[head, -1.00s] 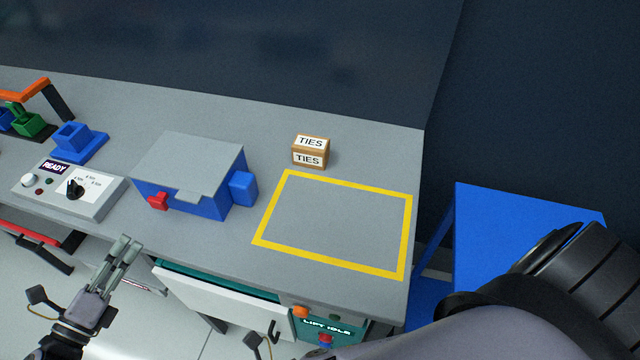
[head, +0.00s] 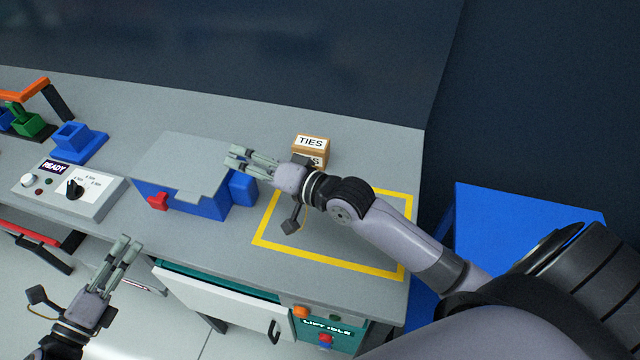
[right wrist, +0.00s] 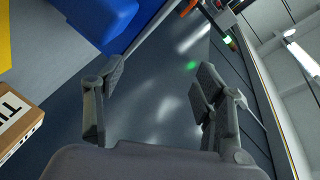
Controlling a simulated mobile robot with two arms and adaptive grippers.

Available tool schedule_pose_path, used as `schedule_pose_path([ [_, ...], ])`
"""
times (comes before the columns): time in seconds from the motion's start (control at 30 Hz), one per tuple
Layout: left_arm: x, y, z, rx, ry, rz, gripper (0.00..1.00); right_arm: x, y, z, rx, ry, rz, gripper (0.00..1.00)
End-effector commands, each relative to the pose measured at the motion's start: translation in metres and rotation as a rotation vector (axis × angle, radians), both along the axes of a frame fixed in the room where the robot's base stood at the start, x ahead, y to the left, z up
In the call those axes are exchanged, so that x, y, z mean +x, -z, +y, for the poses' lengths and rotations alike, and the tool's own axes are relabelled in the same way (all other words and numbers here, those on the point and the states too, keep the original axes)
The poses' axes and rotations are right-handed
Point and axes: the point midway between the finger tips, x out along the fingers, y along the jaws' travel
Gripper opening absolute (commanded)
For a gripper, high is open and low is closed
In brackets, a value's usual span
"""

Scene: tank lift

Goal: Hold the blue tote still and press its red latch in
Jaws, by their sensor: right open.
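The blue tote (head: 185,203) with a grey lid (head: 180,155) sits on the grey bench. Its red latch (head: 158,201) sticks out at the front left, and a blue block (head: 243,188) projects from its right end. My right gripper (head: 236,157) is open and empty, over the lid's back right part, apparently above it. In the right wrist view its fingers (right wrist: 160,80) are spread with nothing between them, and a blue part (right wrist: 95,20) shows at the top. My left gripper (head: 129,241) looks open and empty, in front of the bench's front edge, left of and below the latch.
A TIES box (head: 311,144) stands behind my right wrist, partly hidden. A yellow outlined area (head: 330,258) lies right of the tote. A control box (head: 95,200) marked READY and a blue fixture (head: 75,142) stand left. A white drawer front (head: 215,302) is below.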

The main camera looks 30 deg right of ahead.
Motion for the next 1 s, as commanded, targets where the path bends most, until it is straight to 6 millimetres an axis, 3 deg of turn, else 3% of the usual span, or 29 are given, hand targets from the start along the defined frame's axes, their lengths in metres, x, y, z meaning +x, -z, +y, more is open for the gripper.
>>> schedule_pose_path([
  [0.2,0.000,0.000,0.000,0.000,0.000,0.000,0.33,-0.013,0.022,-0.051,0.525,0.140,0.452,0.63],
  [0.5,0.000,0.000,0.000,0.000,0.000,0.000,0.33,-0.061,0.037,-0.091,1.198,0.304,1.025,0.63],
  [0.8,0.000,0.000,0.000,0.000,0.000,0.000,0.33,-0.092,0.033,-0.103,1.500,0.376,1.302,0.63],
  [1.0,0.000,0.000,0.000,0.000,0.000,0.000,0.33,-0.084,0.038,-0.094,1.524,0.378,1.325,0.63],
])
